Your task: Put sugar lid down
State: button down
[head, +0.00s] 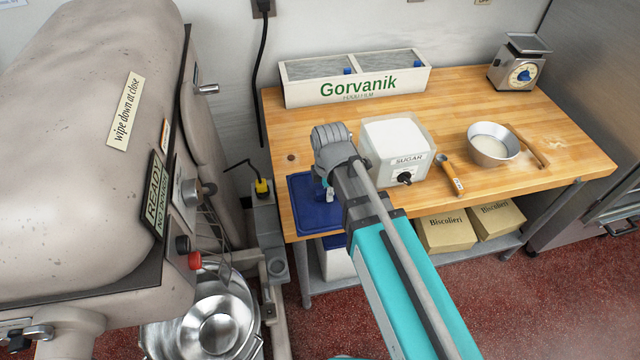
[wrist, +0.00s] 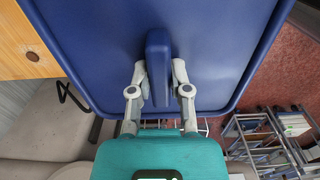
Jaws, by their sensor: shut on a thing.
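The blue sugar lid (head: 304,212) is flat at the front left corner of the wooden table, beside the sugar bin. In the wrist view the lid (wrist: 225,45) fills most of the picture, with its raised handle (wrist: 158,45) in the middle. My gripper (head: 328,193) is above the lid, and in the wrist view its fingers (wrist: 159,80) are shut on the handle from both sides. I cannot tell whether the lid touches the table. The sugar bin (head: 390,168) stands uncovered to the right, full of white sugar (head: 396,134).
On the wooden table (head: 465,100) stand a Gorvanik film box (head: 355,90), a scoop (head: 452,178), a metal bowl (head: 493,155) and a scale (head: 518,68). A large mixer (head: 80,130) stands left. Boxes (head: 446,232) sit on the lower shelf.

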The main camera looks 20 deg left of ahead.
jog(key=shift+w, duration=0.1)
jog(key=w+a+f+b, duration=0.2)
jog(key=w+f+b, duration=0.1)
jog(key=w+a+f+b, duration=0.3)
jog(key=w, duration=0.1)
jog(key=w+a+f+b, duration=0.2)
jog(key=w+f+b, duration=0.1)
jog(key=shift+w+a, duration=0.35)
dwell(0.4)
jog(key=shift+f, duration=0.1)
jog(key=shift+w+a+f+b, duration=0.3)
jog(key=shift+f+b, duration=0.2)
jog(key=shift+b, duration=0.15)
jog(key=shift+f+b, duration=1.4)
jog(key=shift+f, duration=0.15)
